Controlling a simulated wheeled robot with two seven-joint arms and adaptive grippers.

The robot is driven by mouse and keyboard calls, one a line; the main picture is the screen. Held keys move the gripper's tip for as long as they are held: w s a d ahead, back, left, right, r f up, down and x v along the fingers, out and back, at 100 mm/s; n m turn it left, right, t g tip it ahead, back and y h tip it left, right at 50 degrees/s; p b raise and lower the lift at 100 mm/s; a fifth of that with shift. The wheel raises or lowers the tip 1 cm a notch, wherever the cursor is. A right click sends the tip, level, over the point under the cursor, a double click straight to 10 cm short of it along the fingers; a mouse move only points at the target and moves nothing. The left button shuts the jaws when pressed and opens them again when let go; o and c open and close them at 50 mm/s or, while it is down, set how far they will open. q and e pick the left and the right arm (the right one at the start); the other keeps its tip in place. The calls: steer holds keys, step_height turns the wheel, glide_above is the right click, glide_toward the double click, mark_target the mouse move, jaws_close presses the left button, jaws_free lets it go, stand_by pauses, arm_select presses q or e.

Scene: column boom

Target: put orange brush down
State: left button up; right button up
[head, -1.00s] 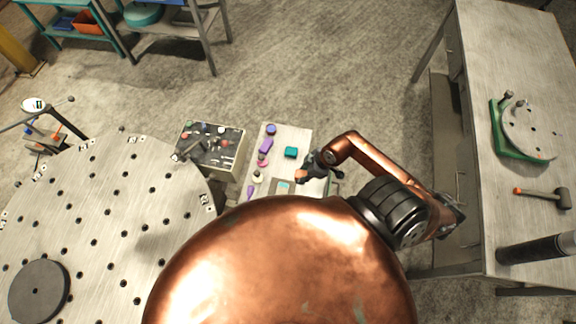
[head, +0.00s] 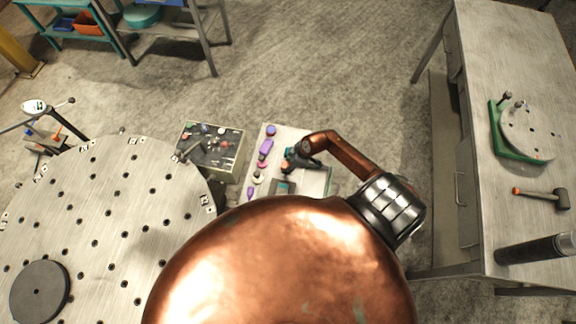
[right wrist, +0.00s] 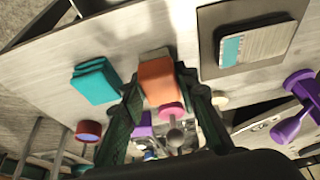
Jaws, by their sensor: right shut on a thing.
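The orange brush (right wrist: 158,82) is between the two fingers of my right gripper (right wrist: 160,92) in the right wrist view, and the gripper is shut on it. In the head view the brush (head: 285,167) is a small orange spot at the tip of my right gripper (head: 291,162), over the light small table (head: 312,180). I cannot tell whether the brush touches the tabletop. My left gripper is in neither view.
A teal block (right wrist: 95,82) lies close left of the brush. A dark pad with a grey and teal piece (right wrist: 258,47) lies to its right. A dark-topped box (head: 212,148) stands left of the table.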

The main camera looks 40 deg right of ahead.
steer(key=shift+f, duration=0.15)
steer(key=o, duration=1)
steer(key=v, duration=1.2)
